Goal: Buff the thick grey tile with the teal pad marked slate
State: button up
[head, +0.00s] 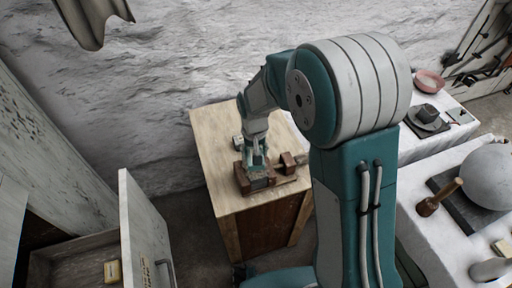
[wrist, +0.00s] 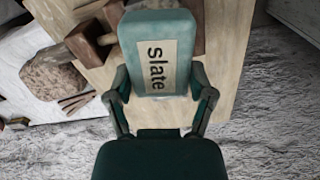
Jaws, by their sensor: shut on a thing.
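The teal pad (wrist: 135,32) has a pale label reading "slate" and sits between the fingers of my gripper (wrist: 160,92) in the wrist view. My gripper is shut on it. In the head view, my gripper (head: 256,160) is low over the wooden bench, right above a dark brown block with a greyish front face (head: 259,183). Part of a brown thing shows behind the pad in the wrist view (wrist: 197,28). I cannot clearly pick out the thick grey tile, nor tell whether the pad touches anything beneath it.
The wooden bench (head: 215,130) has a brown wooden piece (head: 290,163) beside my gripper and a small grey item (head: 238,143) on its left. White-covered tables on the right hold a large pale sphere (head: 490,177) and a mallet (head: 440,197). An open drawer (head: 80,262) is at lower left.

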aim_at(256, 173)
jog(key=shift+d+f, duration=0.15)
jog(key=shift+f, duration=0.65)
jog(key=shift+d+f, duration=0.1)
jog(key=shift+f, duration=0.65)
jog(key=shift+a+f, duration=0.25)
jog(key=shift+f, duration=0.5)
jog(key=shift+f, duration=0.45)
jog(key=shift+w+f, duration=0.1)
jog(key=shift+w, duration=0.95)
jog(key=shift+s+d, duration=0.15)
jog(key=shift+s, duration=2)
jog(key=shift+w, duration=0.15)
